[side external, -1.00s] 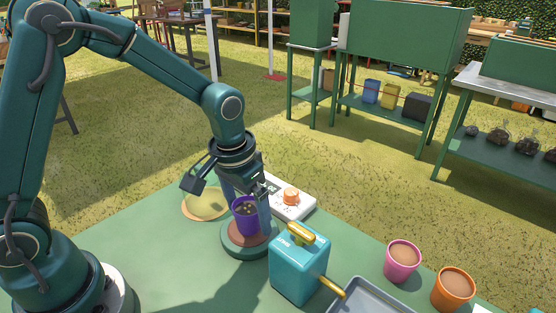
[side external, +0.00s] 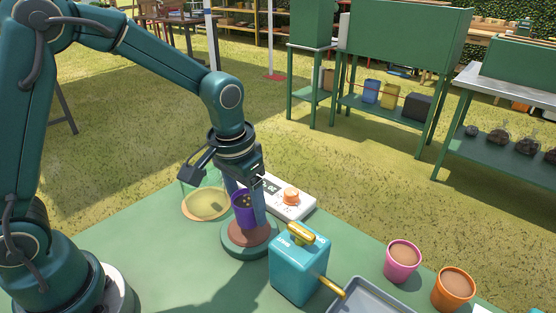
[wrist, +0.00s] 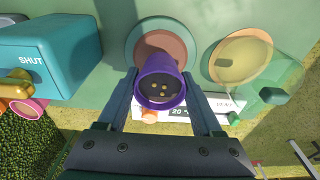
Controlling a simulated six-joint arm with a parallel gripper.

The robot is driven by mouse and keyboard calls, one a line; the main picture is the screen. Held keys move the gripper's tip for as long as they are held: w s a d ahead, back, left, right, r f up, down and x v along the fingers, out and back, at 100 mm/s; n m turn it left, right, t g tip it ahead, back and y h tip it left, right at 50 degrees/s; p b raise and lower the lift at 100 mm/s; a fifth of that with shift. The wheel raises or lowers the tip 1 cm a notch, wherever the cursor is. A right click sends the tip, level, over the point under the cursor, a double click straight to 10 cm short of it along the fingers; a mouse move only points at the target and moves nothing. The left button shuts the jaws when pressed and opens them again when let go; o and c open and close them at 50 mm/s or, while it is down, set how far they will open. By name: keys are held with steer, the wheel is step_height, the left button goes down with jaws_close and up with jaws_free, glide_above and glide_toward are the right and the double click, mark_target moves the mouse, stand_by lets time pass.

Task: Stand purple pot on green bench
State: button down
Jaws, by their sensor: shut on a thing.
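The purple pot (side external: 242,211) holds dark soil with a few pale yellow seeds, which show in the wrist view (wrist: 160,92). My gripper (side external: 248,204) is shut on the pot, with one finger on each side, as the wrist view (wrist: 160,78) also shows. The pot hangs a little above a round stand (side external: 238,248) with a green rim and brown top. The green bench (side external: 180,260) is the flat surface under the stand. The pot's underside is hidden in the wrist view.
A white device with an orange knob (side external: 303,206) sits behind right. A teal box marked SHUT (side external: 292,268), a grey tray (side external: 372,301), a pink pot (side external: 402,262) and an orange pot (side external: 453,291) are to the right. The bench's left front is clear.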

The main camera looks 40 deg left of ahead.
mark_target(245, 201)
steer(key=r, duration=0.3)
steer(key=shift+a, duration=0.4)
steer(key=s+a+r, duration=0.4)
steer(key=a+r, duration=0.2)
steer(key=a, duration=0.4)
steer(key=w+d+f+m, duration=0.1)
steer(key=w+d+m, duration=0.6)
steer(key=w+d, duration=0.5)
steer(key=shift+m+h, duration=0.4)
steer(key=d+f, duration=0.2)
steer(key=d, duration=0.2)
steer(key=d+f, duration=0.3)
steer(key=d, duration=0.1)
steer(key=d+f, duration=0.3)
steer(key=d, duration=0.2)
steer(key=shift+d+f, duration=0.1)
steer(key=shift+d, duration=0.05)
steer(key=shift+f, duration=1.95)
steer(key=shift+f, duration=0.1)
